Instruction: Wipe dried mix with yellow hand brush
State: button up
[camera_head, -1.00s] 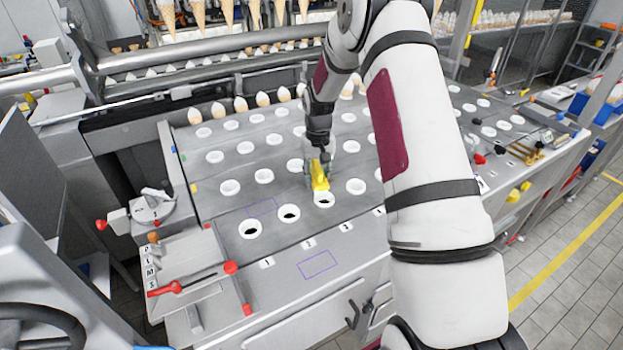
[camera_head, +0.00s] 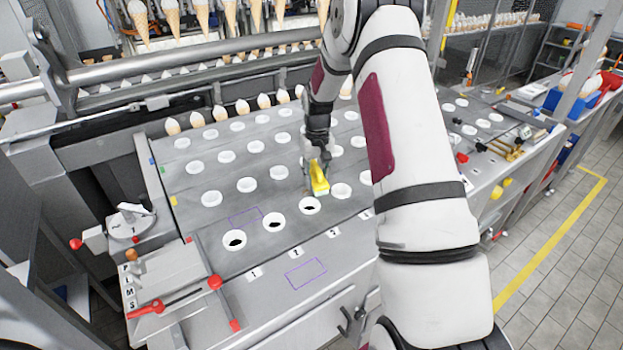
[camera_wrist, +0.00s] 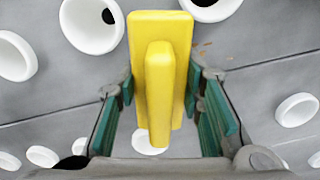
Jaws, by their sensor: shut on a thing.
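The yellow hand brush (camera_head: 319,180) is in my gripper (camera_head: 317,160), low over the grey panel (camera_head: 190,222) with its rows of white ring holders. In the wrist view the brush (camera_wrist: 160,60) fills the middle, its handle between the two green-padded fingers of my gripper (camera_wrist: 165,105). Small brown specks of dried mix (camera_wrist: 203,47) lie on the panel just right of the brush's far end in the wrist view. I cannot tell whether the bristles touch the panel; the underside of the brush is hidden.
White rings stand close around the brush, one of them (camera_head: 310,206) just in front of it. Ice-cream cones (camera_head: 243,108) line the panel's back edge. A red-knobbed lever (camera_head: 180,298) is at the front left. Tools lie on the bench (camera_head: 500,140) to the right.

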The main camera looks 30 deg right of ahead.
jog(key=shift+o, duration=0.2)
jog(key=shift+d+r+b, duration=0.1)
jog(key=shift+d+b, duration=0.2)
jog(key=shift+d, duration=1.25)
grip_shut()
jog(key=shift+d+b, duration=0.6)
jog(key=shift+d, duration=0.45)
jog(key=shift+a+p, duration=0.3)
jog(key=shift+a, duration=1.3)
jog(key=shift+a+p, duration=0.3)
jog(key=shift+a, duration=2.95)
jog(key=shift+a, duration=1.45)
jog(key=shift+w, duration=0.1)
jog(key=shift+w+f, duration=0.1)
jog(key=shift+f, duration=0.1)
jog(key=shift+d, duration=0.1)
